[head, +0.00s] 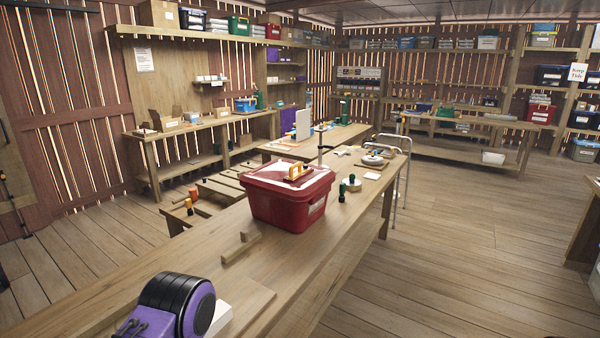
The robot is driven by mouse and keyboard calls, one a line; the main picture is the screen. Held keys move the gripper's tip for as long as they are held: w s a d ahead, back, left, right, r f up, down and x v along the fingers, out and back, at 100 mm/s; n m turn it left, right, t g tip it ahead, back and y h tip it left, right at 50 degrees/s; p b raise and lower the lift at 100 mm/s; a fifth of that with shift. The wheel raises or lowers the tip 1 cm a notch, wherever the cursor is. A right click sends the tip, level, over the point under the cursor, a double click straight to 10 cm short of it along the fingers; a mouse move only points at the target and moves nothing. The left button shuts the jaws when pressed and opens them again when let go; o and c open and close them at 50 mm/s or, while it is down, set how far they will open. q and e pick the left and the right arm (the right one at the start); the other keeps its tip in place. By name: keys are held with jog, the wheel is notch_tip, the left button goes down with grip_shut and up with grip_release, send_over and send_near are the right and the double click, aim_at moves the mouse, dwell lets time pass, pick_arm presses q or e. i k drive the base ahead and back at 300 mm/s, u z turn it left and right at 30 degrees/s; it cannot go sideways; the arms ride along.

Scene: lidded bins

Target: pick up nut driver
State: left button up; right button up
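No nut driver can be told for certain at this size. Two small upright items with dark green tops, a nearer one (342,192) and a farther one (352,182), stand on the long wooden bench right of the red bin and may be tool handles. A small yellow and brown item (296,173) lies on the pale top of the red lidded bin (290,205); I cannot tell whether it is a tool or a handle. Orange and yellow items (190,204) stand on a lower bench to the left. Neither of my grippers is in view.
The long bench (330,240) runs from bottom left to the middle. Wooden blocks (241,246) and a purple and black round object (178,304) are on its near part. A round pale item (373,160) lies farther back. Floor (460,240) to the right is clear.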

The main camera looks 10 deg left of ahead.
aim_at(341, 198)
jog(key=u, duration=0.5)
jog(key=k, duration=1.15)
jog(key=z, duration=0.55)
jog(key=i, duration=0.7)
jog(key=z, duration=0.65)
jog(key=i, duration=0.9)
jog(key=u, duration=0.85)
jog(key=i, duration=0.65)
jog(key=u, duration=0.7)
